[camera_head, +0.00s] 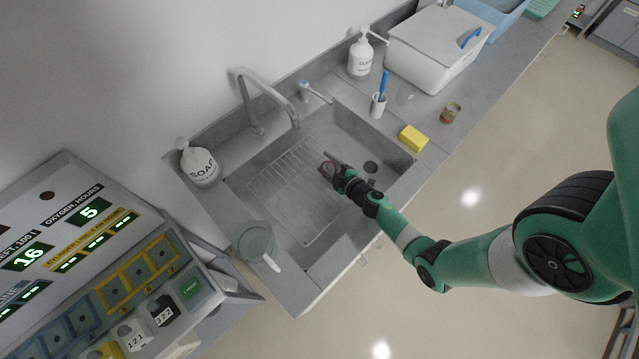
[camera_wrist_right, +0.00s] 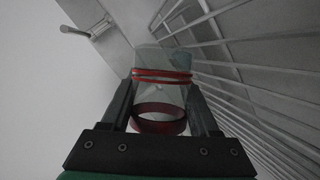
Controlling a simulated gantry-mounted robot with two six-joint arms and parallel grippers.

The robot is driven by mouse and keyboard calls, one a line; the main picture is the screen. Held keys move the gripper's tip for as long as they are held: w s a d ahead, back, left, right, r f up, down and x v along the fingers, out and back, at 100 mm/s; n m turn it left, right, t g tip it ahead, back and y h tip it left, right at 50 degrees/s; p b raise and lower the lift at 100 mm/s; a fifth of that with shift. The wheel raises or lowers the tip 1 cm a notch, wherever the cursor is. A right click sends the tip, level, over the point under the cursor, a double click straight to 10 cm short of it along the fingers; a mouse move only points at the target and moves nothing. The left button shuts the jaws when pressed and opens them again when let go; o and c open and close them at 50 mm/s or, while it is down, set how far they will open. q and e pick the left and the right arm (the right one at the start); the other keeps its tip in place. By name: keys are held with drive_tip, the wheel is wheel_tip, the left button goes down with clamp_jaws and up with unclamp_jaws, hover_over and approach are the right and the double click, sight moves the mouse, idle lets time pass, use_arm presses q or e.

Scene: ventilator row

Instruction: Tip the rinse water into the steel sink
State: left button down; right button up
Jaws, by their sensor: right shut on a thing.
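The steel sink (camera_head: 395,158) is set in the grey counter, with a wire rack (camera_head: 285,190) in its basin and a dark round drain (camera_head: 371,167). My right gripper (camera_head: 335,170) is over the basin, near its middle. It is shut on a clear container with red bands (camera_wrist_right: 162,90), which shows between the fingers in the right wrist view (camera_wrist_right: 163,110). In the head view only a small dark red part of the container (camera_head: 326,168) shows. I cannot make out any water in it, and its tilt is unclear. My left gripper is not in view.
The tap (camera_head: 268,95) arches over the sink's back edge. A soap bottle (camera_head: 198,165) and a clear jug (camera_head: 257,242) stand left of the basin. A yellow sponge (camera_head: 413,138), brush cup (camera_head: 378,105), small brown jar (camera_head: 450,112) and white bin (camera_head: 435,48) stand right.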

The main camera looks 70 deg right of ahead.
drive_tip(key=shift+r+n+h+b, duration=0.55)
drive_tip(key=shift+n+b, duration=0.45)
drive_tip(key=shift+b, duration=0.25)
idle(0.6)
drive_tip(key=shift+f+b, duration=0.2)
drive_tip(key=shift+b, duration=0.2)
drive_tip(key=shift+a+f+n+h+b, duration=0.1)
drive_tip(key=shift+f+n+h+b, duration=0.25)
drive_tip(key=shift+n+b, duration=0.45)
drive_tip(key=shift+w+a+r+n+h+b, duration=0.25)
drive_tip(key=shift+a+r+n+h+b, duration=0.15)
drive_tip(key=shift+a+b, duration=0.2)
idle(0.3)
drive_tip(key=shift+w+a+r+n+h+b, duration=0.15)
drive_tip(key=shift+n+h+b, duration=0.25)
drive_tip(key=shift+n+b, duration=0.4)
idle(0.4)
drive_tip(key=shift+r, duration=0.3)
drive_tip(key=shift+a+r+n, duration=0.1)
drive_tip(key=shift+r+n, duration=0.15)
drive_tip(key=shift+n, duration=0.05)
